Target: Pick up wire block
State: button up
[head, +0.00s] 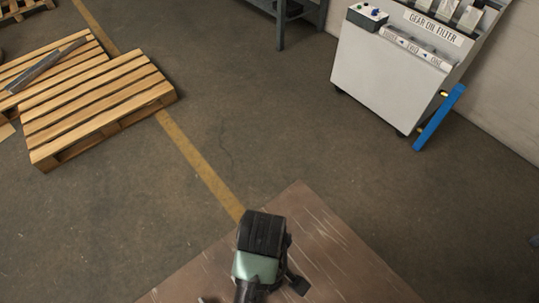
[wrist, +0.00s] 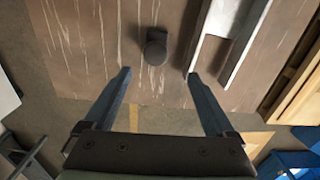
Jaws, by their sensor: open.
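In the wrist view a small dark object (wrist: 155,46), rounded at its near end, sits on a brown scratched tabletop (wrist: 100,40). It is the likeliest wire block, but its detail is too dark to be sure. My gripper (wrist: 158,75) is open, with its two blue-grey fingers spread wide and nothing between them. The dark object lies beyond the fingertips in the picture, about midway between them, and appears apart from both. In the head view my arm covers part of the tabletop (head: 325,240), and the dark object cannot be made out there.
A pale metal channel (wrist: 207,55) lies on the tabletop, close by the right fingertip in the wrist view. In the head view, wooden pallets (head: 95,105) lie at left and a white gear oil filter cabinet (head: 385,80) stands at upper right. The floor between is clear.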

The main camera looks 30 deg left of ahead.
notch_tip(320, 180, down, 6)
jog(key=shift+f, duration=0.25)
jog(key=shift+w+d+f+p, duration=0.15)
jog(key=shift+f+p, duration=0.15)
jog(key=shift+f, duration=0.35)
jog(key=shift+d+f+p, duration=0.15)
jog(key=shift+f+p, duration=0.1)
jog(key=shift+f, duration=0.4)
jog(key=shift+w+d+f+p, duration=0.15)
jog(key=shift+f+p, duration=0.15)
jog(key=shift+f, duration=0.35)
jog(key=shift+s+f, duration=0.1)
jog(key=shift+f, duration=0.65)
grip_shut()
